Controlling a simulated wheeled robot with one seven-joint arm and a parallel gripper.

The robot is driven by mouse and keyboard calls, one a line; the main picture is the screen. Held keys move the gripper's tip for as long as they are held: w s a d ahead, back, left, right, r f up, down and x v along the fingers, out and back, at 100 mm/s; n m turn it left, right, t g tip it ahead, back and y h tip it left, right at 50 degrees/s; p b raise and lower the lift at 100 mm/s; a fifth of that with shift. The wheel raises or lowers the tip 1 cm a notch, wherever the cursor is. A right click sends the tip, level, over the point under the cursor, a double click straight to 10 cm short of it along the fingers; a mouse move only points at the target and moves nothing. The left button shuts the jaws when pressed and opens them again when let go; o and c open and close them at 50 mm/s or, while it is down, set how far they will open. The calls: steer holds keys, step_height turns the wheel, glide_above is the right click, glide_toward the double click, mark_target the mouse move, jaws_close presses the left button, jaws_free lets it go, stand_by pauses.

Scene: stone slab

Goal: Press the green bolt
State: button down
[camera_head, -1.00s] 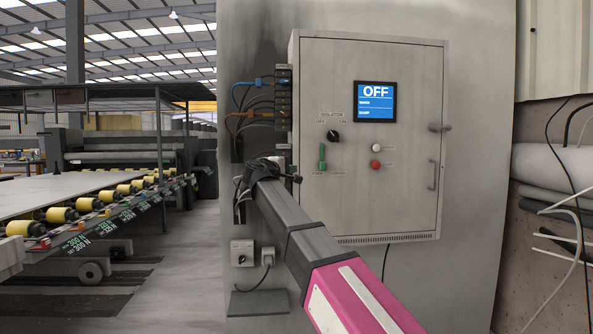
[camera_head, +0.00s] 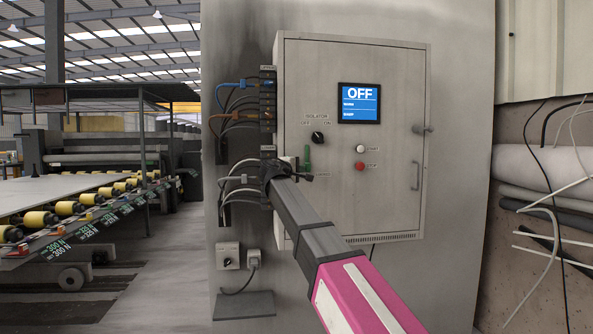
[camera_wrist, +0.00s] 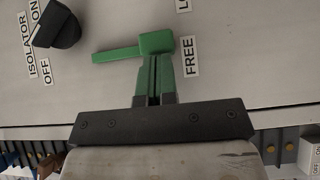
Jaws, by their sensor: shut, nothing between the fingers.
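The green bolt (camera_head: 307,158) is on the front of the grey control cabinet (camera_head: 385,200), below the isolator knob (camera_head: 318,138). In the wrist view the green bolt (camera_wrist: 150,45) has an arm pointing left, with its thicker end beside the FREE label (camera_wrist: 190,56). My gripper (camera_head: 275,170) is just left of the bolt in the head view. In the wrist view my gripper (camera_wrist: 155,100) is shut and empty, its tips close below the bolt. Green shows down to the dark fingers, and I cannot tell whether they touch.
The cabinet screen (camera_head: 359,103) reads OFF. A white start button (camera_head: 360,149) and a red stop button (camera_head: 359,166) sit right of the bolt. Cables (camera_head: 238,105) and connectors run along the cabinet's left side. A roller conveyor (camera_head: 85,205) stands at the left.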

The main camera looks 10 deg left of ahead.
steer(key=shift+w+d, duration=0.2)
steer(key=shift+d, duration=0.5)
steer(key=shift+w+d, duration=0.2)
steer(key=shift+d, duration=0.55)
steer(key=shift+w+d, duration=0.2)
steer(key=shift+d, duration=0.5)
steer(key=shift+a, duration=0.1)
